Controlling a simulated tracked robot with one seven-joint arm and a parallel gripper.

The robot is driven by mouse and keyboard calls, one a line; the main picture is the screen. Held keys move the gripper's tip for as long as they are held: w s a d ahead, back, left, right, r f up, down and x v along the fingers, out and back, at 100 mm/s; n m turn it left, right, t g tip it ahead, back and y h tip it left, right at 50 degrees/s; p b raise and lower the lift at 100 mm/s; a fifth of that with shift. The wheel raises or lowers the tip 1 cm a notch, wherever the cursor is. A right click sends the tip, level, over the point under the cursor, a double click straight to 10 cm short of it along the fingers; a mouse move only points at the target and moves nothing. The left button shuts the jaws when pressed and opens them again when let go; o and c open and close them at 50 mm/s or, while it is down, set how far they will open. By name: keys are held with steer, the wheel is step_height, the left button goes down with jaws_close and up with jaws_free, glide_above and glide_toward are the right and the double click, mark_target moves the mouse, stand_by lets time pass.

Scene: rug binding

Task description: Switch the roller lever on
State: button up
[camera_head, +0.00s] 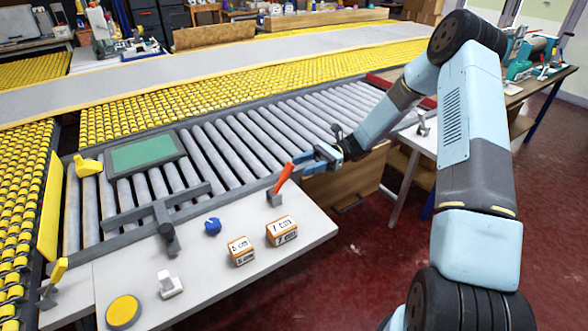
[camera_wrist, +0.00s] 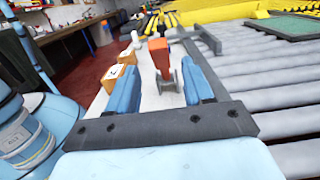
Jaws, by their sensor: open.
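The roller lever (camera_head: 282,179) has an orange-red handle on a small grey base at the far right corner of the white table, beside the rollers. In the head view it leans up and to the right. My gripper (camera_head: 309,160) is open just right of the handle's upper end. In the wrist view the orange-red handle (camera_wrist: 161,55) stands ahead, framed between the two blue fingers of my gripper (camera_wrist: 162,88). Whether a finger touches the handle cannot be told.
The white table (camera_head: 215,270) also carries two orange-and-white boxes (camera_head: 241,250) (camera_head: 282,230), a blue knob-like object (camera_head: 212,226), a white switch-like part (camera_head: 170,287) and a yellow disc (camera_head: 123,311). Grey rollers (camera_head: 250,140) lie behind. A green panel (camera_head: 142,152) sits on them at left.

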steer(key=v, duration=0.8)
steer(key=shift+d, duration=0.25)
steer(key=shift+w, duration=0.1)
steer(key=s+d+r+n+t+h, duration=0.25)
steer(key=s+r+h, duration=0.25)
steer(key=s+r, duration=0.3)
steer(key=s+d+r+n+t+h, duration=0.1)
steer(key=s+r+n+t+h, duration=0.35)
steer(key=r, duration=0.45)
steer(key=s+d+r+n+t+h, duration=0.2)
steer(key=s+d+r+t+h, duration=0.1)
steer(key=s, duration=0.6)
steer(key=s+d+r+n+t+h, duration=0.2)
steer(key=s+d+r+t, duration=0.3)
steer(key=s+r, duration=0.3)
steer(key=shift+s+r+n+h, duration=0.2)
steer(key=shift+s+n+h, duration=0.1)
steer(key=shift+s+h, duration=0.4)
